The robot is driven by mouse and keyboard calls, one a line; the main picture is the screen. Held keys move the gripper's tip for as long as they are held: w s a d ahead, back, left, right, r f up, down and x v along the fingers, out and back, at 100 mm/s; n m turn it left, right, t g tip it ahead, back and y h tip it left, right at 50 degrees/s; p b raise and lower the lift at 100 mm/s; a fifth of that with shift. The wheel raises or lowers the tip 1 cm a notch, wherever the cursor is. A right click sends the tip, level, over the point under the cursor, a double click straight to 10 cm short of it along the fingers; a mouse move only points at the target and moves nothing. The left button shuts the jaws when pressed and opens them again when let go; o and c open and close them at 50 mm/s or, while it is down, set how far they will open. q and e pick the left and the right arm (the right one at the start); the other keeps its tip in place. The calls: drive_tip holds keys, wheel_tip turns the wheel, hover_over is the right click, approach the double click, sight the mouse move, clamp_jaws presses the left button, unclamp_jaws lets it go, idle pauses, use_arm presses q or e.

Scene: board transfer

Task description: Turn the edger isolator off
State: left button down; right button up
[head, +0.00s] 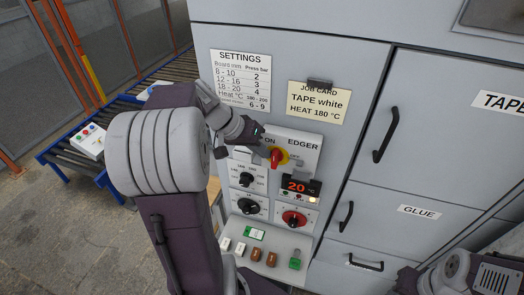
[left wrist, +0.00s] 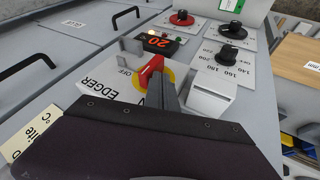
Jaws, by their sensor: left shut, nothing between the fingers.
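The edger isolator, a red rotary handle (head: 276,157) on a yellow disc, sits on a pale plate marked ON and EDGER on the machine's front. My left gripper (head: 262,146) is shut and empty, right at the handle's upper left side. In the left wrist view the red handle (left wrist: 150,70) stands just beside the grey fingers (left wrist: 168,92), and an OFF mark shows on the plate. I cannot tell whether finger and handle touch, nor the handle's exact setting. Only a part of my right arm shows at the lower right; its fingers are not visible.
Below the isolator are a lit orange display (head: 299,187) reading 20, a red knob (head: 294,218), black knobs (head: 247,179) and a ledge with several switches (head: 256,254). Cabinet doors with black handles (head: 385,135) stand to the right. A roller conveyor (head: 60,150) lies at left.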

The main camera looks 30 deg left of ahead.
use_arm(q)
drive_tip(key=shift+d+r+y, duration=0.15)
drive_tip(key=shift+d+y, duration=0.05)
drive_tip(key=shift+y, duration=0.1)
